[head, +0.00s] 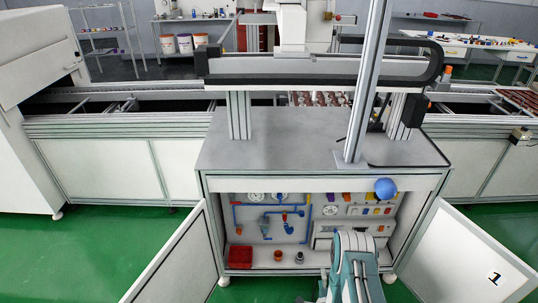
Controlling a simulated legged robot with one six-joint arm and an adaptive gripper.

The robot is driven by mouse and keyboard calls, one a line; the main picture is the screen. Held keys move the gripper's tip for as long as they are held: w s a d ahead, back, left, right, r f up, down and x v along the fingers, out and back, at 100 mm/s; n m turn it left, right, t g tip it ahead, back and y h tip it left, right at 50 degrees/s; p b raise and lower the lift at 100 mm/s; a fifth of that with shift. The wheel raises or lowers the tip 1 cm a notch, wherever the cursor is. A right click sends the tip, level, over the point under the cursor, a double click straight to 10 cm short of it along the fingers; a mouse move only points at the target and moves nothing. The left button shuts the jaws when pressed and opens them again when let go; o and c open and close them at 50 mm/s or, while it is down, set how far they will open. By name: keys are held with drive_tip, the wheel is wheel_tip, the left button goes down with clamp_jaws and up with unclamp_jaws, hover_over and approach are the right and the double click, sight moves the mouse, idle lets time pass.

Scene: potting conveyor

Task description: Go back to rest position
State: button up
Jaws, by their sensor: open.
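My arm, teal and light grey, rises from the bottom edge of the head view, right of centre, in front of the open cabinet. It looks folded, with its rounded upper part over the lower right of the cabinet opening. I cannot make out the fingertips of my gripper in this view, nor anything held. The cabinet (324,184) stands under the grey worktop (290,142). A round blue object (385,188) shows at the upper right of the cabinet opening; I cannot tell whether it is attached.
The left door (172,262) and right door (462,255), marked 1, stand swung outward. A red box (240,257) and small cups sit on the cabinet floor. Pipes and gauges line its back. The conveyor (100,125) runs behind. Green floor (85,250) is clear at left.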

drive_tip(key=w+r+n+g, duration=0.25)
drive_tip(key=w+r, duration=0.35)
drive_tip(key=r, duration=0.6)
drive_tip(key=w+r+n+g, duration=0.2)
drive_tip(key=w+r+n, duration=0.25)
drive_tip(key=r, duration=0.75)
wheel_tip(320, 180, up, 10)
drive_tip(key=s+n+g, duration=0.1)
drive_tip(key=s+n, duration=0.1)
drive_tip(key=s+a+r+n+g, duration=0.2)
drive_tip(key=s+r+n+g, duration=0.15)
drive_tip(key=s+r, duration=1.05)
drive_tip(key=s+a+r+n+g, duration=0.1)
drive_tip(key=s+n, duration=0.1)
drive_tip(key=s, duration=0.8)
drive_tip(key=s+r+n+g, duration=0.2)
drive_tip(key=s+n, duration=0.1)
drive_tip(key=s, duration=0.8)
drive_tip(key=shift+s+a, duration=0.15)
drive_tip(key=shift+a, duration=0.2)
